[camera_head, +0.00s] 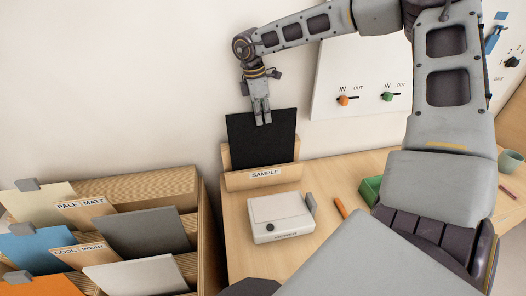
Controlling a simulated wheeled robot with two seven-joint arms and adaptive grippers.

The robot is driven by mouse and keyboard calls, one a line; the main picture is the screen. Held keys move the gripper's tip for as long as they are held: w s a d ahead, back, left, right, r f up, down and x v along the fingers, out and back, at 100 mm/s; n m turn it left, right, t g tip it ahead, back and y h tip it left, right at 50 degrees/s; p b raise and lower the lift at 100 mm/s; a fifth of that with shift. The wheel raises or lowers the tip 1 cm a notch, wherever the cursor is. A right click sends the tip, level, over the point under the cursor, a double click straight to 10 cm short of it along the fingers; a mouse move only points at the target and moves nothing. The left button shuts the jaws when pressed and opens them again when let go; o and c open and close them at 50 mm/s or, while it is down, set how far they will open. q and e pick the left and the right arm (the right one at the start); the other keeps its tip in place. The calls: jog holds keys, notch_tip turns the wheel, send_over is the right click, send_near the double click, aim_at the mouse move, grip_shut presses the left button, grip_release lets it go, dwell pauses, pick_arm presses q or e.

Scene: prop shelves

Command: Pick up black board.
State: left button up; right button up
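A black board (262,143) stands upright, leaning slightly back, in a light wooden holder (235,183) labelled SAMPLE, near the wall. My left gripper is not in view.
A wooden sorting box (203,215) with several grey, blue, orange and cream boards stands at left. A white device (280,217) sits on the table before the holder. An orange stick (341,207) and green tray (370,191) lie right. A white switch panel (360,75) is behind my arm.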

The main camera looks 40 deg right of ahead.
grip_shut()
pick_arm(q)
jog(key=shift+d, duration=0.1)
pick_arm(e)
jog(key=shift+r, duration=0.15)
notch_tip(320, 180, up, 9)
jog(key=shift+w+f+b, duration=0.1)
jog(key=shift+b, duration=0.5)
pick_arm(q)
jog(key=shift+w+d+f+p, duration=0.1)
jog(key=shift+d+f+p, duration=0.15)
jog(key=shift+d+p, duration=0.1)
pick_arm(e)
notch_tip(320, 180, up, 19)
